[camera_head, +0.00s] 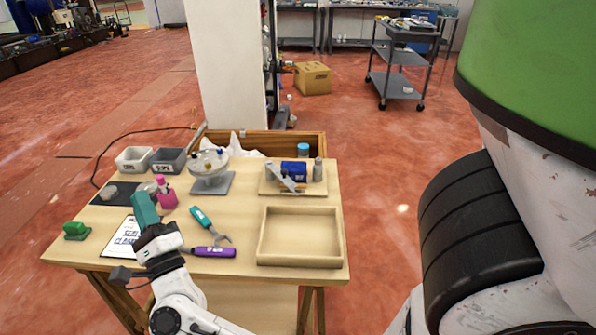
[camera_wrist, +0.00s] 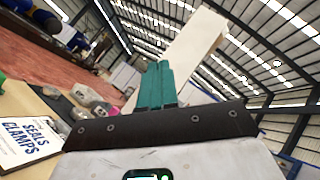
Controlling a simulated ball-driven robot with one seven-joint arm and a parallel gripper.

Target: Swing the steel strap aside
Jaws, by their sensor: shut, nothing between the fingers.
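The steel strap (camera_head: 288,182) is a grey bar lying slantwise at the front of a blue block (camera_head: 293,170) on a small wooden board (camera_head: 312,190), at the back right of the table. Whether it is pivoted on something I cannot tell. My gripper (camera_head: 144,208) has teal fingers and is at the left of the table, above the printed sheet, well apart from the strap. In the wrist view the fingers (camera_wrist: 157,85) are together and empty. The strap does not show in the wrist view.
An empty wooden tray (camera_head: 300,260) lies front right. Bins (camera_head: 133,158) stand back left.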

